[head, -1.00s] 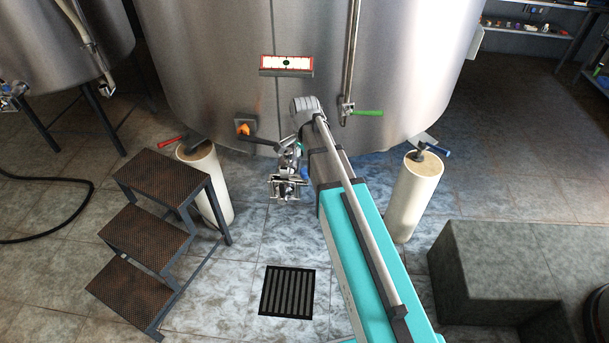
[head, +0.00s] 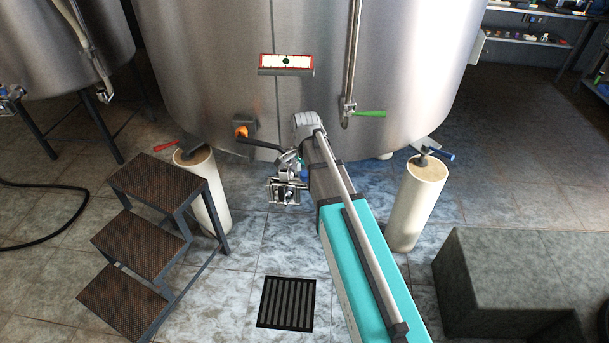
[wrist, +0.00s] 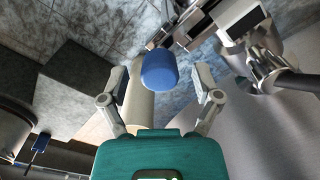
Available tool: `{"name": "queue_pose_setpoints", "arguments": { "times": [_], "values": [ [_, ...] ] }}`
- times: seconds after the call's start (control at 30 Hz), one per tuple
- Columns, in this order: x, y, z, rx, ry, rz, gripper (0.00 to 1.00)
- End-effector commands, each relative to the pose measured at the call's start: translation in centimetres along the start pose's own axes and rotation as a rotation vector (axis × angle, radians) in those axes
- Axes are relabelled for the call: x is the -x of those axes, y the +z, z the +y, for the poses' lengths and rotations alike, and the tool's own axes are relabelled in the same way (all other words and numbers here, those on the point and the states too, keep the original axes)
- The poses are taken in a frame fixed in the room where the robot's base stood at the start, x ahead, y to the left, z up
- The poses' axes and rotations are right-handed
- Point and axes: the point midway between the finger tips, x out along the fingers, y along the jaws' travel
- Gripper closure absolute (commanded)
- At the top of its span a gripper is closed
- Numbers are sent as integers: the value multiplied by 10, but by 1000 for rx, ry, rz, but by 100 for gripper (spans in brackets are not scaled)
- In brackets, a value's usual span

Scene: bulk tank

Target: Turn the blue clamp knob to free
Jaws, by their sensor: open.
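The blue clamp knob (wrist: 159,72) shows in the wrist view as a rounded blue block. It lies between the two spread fingers of my gripper (wrist: 160,84), with a visible gap on each side. My gripper is open and holds nothing. The bright metal fitting (wrist: 245,35) is beside the knob at the upper right of the wrist view. In the head view the metal fitting (head: 286,190) sits low in front of the tank.
The large steel tank (head: 215,60) fills the back, with a green-handled valve (head: 370,114) on it. White legs (head: 416,205) stand under it. Steps (head: 140,245) are at the left, a dark block (head: 500,260) at the right. A floor drain (head: 287,302) lies in front.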

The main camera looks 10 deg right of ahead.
Motion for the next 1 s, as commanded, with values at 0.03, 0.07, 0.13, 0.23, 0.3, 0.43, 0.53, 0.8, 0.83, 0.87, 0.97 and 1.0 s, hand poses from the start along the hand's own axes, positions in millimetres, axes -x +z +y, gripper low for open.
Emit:
{"name": "queue_pose_setpoints", "arguments": {
  "times": [0.03, 0.07, 0.13, 0.23, 0.3, 0.43, 0.53, 0.8, 0.83, 0.87, 0.97, 1.0],
  "values": [
    [0, 0, 0, 0, 0, 0, 18],
    [0, 0, 0, 0, 0, 0, 18],
    [0, 0, 0, 0, 0, 0, 18],
    [0, 0, 0, 0, 0, 0, 20],
    [0, 0, 0, 0, 0, 0, 33],
    [0, 0, 0, 0, 0, 0, 57],
    [0, 0, 0, 0, 0, 0, 76],
    [0, 0, 0, 2, 0, 0, 100],
    [0, 0, 0, 4, 0, 0, 100],
    [0, 0, 0, 7, 0, 0, 100],
    [0, 0, 0, 22, 0, 0, 100],
    [0, 0, 0, 31, 0, 0, 100]
  ]
}}
